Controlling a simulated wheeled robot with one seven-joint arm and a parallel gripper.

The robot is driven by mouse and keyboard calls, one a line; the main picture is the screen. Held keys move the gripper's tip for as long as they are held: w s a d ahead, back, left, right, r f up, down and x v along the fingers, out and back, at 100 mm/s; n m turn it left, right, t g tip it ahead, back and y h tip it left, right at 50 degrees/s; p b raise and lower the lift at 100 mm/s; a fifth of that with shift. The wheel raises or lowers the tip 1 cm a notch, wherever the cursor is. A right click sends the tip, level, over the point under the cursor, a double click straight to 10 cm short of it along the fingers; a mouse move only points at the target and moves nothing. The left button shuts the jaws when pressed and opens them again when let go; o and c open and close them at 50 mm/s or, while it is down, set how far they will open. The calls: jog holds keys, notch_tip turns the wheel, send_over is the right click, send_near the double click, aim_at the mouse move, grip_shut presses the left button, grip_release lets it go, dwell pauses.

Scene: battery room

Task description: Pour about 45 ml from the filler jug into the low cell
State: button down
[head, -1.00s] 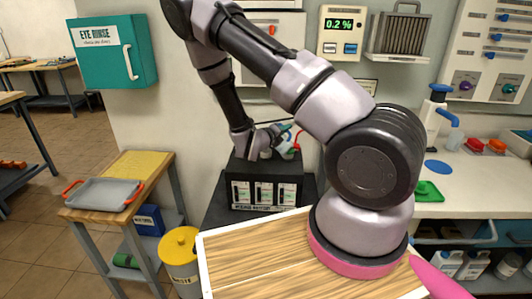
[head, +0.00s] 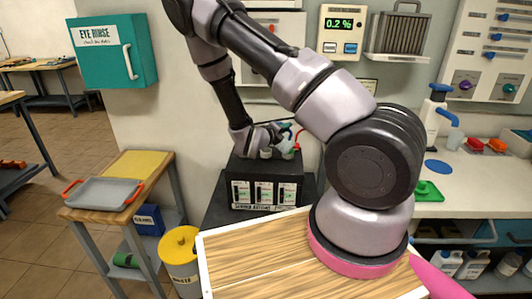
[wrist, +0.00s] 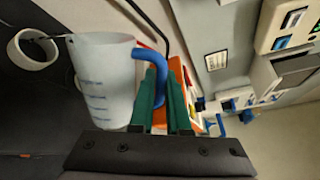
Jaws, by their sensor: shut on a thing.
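The filler jug (wrist: 105,82) is a pale, translucent jug with blue level marks and a blue handle (wrist: 155,70). My gripper (wrist: 168,88) has green fingers shut on that handle. In the wrist view the picture is rolled, and the jug is strongly tipped, its lip towards a white ring-shaped opening (wrist: 33,48) on the dark battery top. A thin dark line runs between lip and ring; I cannot tell whether it is liquid. In the head view the black battery (head: 266,190) has three cell windows, levels too small to read. My gripper (head: 284,147) is just above it, largely hiding the jug.
A wooden board (head: 260,250) with a white edge is in front. A grey tray (head: 104,192) lies on a side bench at left, near a yellow-lidded bin (head: 180,246). The counter at right holds a blue-topped pump bottle (head: 432,115).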

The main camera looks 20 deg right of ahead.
aim_at(292, 142)
jog(key=shift+s+d, duration=0.1)
jog(key=shift+s, duration=0.05)
jog(key=shift+d, duration=0.2)
dwell(0.5)
jog(key=shift+w+a+f+n+p, duration=0.2)
jog(key=shift+n+p, duration=0.1)
jog(key=shift+n, duration=0.2)
dwell(1.3)
jog(key=shift+s+d+f+m, duration=0.25)
jog(key=shift+s+d+m, duration=0.3)
jog(key=shift+s+m, duration=0.4)
jog(key=shift+f+m, duration=0.15)
jog(key=shift+m, duration=0.3)
jog(key=shift+s+d+r+m+t, duration=0.1)
jog(key=shift+r+m+t, duration=0.3)
jog(key=shift+r+m, duration=0.15)
jog(key=shift+s+d+m, duration=0.1)
jog(key=shift+s+m, duration=0.05)
jog(key=shift+m, duration=0.1)
jog(key=shift+s+f+m, duration=0.1)
jog(key=shift+f+m, duration=0.3)
jog(key=shift+f, duration=0.05)
